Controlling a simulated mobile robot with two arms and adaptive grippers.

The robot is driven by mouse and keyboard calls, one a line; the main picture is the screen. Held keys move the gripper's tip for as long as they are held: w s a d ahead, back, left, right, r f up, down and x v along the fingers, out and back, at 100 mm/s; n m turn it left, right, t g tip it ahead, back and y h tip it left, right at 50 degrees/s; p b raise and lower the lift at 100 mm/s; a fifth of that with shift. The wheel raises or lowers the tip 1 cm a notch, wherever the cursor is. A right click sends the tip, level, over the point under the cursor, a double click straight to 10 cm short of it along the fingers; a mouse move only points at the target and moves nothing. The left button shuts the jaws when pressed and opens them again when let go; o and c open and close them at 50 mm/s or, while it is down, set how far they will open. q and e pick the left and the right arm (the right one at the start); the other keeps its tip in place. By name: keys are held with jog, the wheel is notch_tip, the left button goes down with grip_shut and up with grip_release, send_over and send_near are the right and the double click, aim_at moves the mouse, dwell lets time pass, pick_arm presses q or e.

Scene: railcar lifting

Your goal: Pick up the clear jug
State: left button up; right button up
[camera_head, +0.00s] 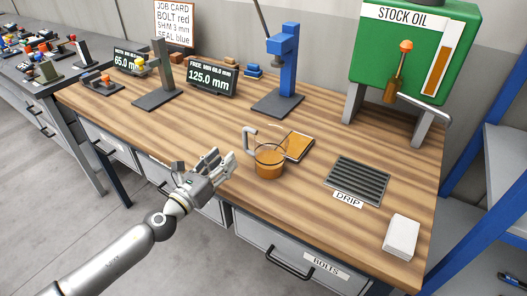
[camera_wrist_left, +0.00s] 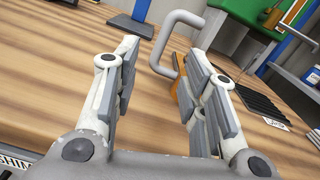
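The clear jug (camera_head: 268,161) stands upright on the wooden bench in the head view, with orange-brown liquid in its lower part. Its grey handle (camera_head: 249,138) is on the left, towards the back. My left gripper (camera_head: 222,162) is just left of the jug and apart from it. In the left wrist view my left gripper (camera_wrist_left: 165,62) is open and empty. The handle (camera_wrist_left: 160,45) shows beyond and between its fingertips. The right finger hides much of the jug's body there. My right gripper is not in view.
A small tray with orange-brown content (camera_head: 299,147) lies right behind the jug. A drip grate (camera_head: 357,180) and a white block (camera_head: 401,237) are to the right. A blue press stand (camera_head: 284,75) and the green stock oil tank (camera_head: 414,50) stand behind.

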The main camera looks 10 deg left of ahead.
aim_at(244, 144)
pick_arm(q)
jog(key=shift+w+f+m+h, duration=0.15)
jog(key=shift+m+h, duration=0.1)
jog(key=shift+m, duration=0.3)
jog(key=shift+w+f+m+h, duration=0.15)
jog(key=shift+m+h, duration=0.1)
jog(key=shift+m, duration=0.3)
jog(key=shift+w+m+g, duration=0.3)
jog(key=shift+g, duration=0.1)
jog(key=p+x, duration=0.1)
jog(key=x, duration=0.3)
jog(key=shift+w+d, duration=0.25)
jog(key=shift+d, duration=0.05)
jog(key=x, duration=0.5)
jog(key=shift+w+f, duration=0.15)
jog(key=shift+w, duration=0.2)
jog(key=shift+s, duration=0.1)
jog(key=shift+c, duration=0.8)
grip_shut()
